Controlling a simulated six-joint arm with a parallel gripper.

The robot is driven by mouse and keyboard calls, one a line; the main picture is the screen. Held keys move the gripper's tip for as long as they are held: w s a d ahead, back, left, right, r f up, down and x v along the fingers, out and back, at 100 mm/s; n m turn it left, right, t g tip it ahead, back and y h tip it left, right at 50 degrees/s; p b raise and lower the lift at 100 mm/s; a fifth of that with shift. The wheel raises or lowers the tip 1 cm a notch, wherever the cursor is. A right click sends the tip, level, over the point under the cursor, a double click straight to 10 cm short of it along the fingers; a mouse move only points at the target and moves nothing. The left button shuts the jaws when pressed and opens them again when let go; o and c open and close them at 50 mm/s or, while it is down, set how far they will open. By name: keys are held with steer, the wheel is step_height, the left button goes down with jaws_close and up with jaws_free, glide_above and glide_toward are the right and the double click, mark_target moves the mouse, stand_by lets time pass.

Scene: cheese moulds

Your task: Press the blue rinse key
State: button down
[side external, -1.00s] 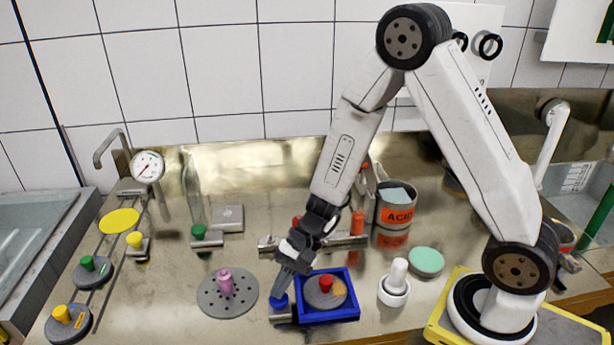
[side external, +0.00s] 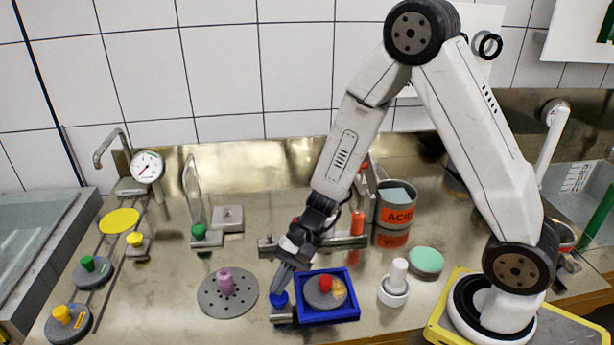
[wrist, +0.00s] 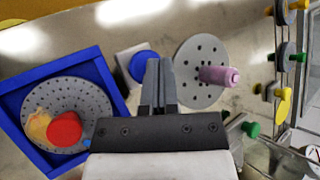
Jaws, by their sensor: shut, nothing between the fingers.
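The blue rinse key (side external: 281,300) is a round blue cap on a small metal block at the left side of the blue tray. It also shows in the wrist view (wrist: 141,68), just left of my fingertips. My gripper (side external: 278,290) is shut and empty, pointing down with its tips at the key in the side view. In the wrist view the closed fingers (wrist: 160,64) overlap the key's right edge. I cannot tell whether the tips touch the key.
The blue tray (side external: 353,314) holds a perforated disc with a red knob. A perforated disc with a pink knob (side external: 225,282) lies left of the key. A white plunger (side external: 398,272) and an ACID can (side external: 396,212) stand to the right. Green and yellow keys (side external: 198,232) are farther left.

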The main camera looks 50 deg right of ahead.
stand_by(0.3)
steer(key=shift+r, duration=3)
